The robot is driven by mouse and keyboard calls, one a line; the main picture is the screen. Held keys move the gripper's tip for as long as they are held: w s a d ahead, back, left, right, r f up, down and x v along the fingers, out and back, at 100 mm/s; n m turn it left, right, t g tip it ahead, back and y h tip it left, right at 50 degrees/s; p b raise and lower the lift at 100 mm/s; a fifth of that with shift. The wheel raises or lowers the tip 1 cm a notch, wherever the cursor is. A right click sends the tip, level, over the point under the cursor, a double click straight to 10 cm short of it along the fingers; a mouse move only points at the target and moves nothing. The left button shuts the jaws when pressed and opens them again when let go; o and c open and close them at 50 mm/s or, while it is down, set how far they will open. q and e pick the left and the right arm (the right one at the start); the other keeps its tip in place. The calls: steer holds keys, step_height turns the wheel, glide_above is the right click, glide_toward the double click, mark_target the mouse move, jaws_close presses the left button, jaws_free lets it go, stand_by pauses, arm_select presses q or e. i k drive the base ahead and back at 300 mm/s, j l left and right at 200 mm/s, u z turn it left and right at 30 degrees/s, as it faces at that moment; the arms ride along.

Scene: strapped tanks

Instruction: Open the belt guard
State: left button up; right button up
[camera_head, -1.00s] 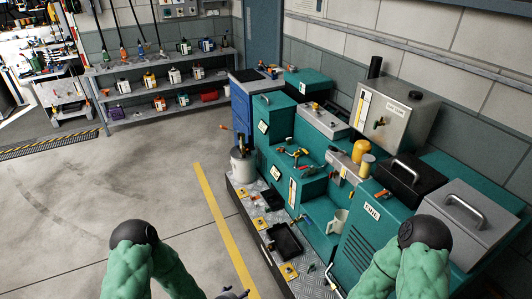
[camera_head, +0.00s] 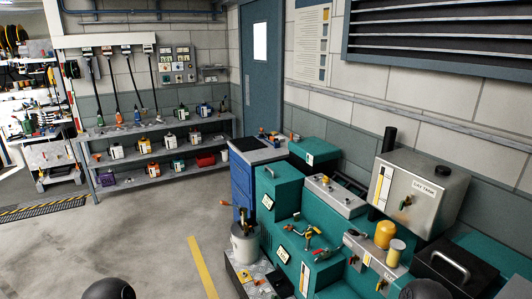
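A teal machine with several boxy housings stands along the right wall. I cannot tell which part is the belt guard. A tall teal housing (camera_head: 278,195) with a handle on top and a white label is at its left end, and a second teal box (camera_head: 314,151) is behind it. Lower teal housings (camera_head: 288,238) with labels and red- and yellow-handled valves are in front. Every housing I can see looks closed. Only dark rounded parts of my arms show at the bottom edge. Both of my grippers are out of view.
A steel day tank (camera_head: 418,195), a yellow filter (camera_head: 384,234) and a black box with a handle (camera_head: 456,272) are at right. A blue drawer cabinet (camera_head: 243,187) is behind. Floor left of the yellow line (camera_head: 203,270) is clear.

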mark_target(281, 173)
steer(key=i+j, duration=0.4)
steer(key=i, duration=0.2)
steer(key=i+j, duration=0.45)
steer(key=i, duration=0.15)
steer(key=i+j, duration=0.4)
steer(key=i, duration=0.2)
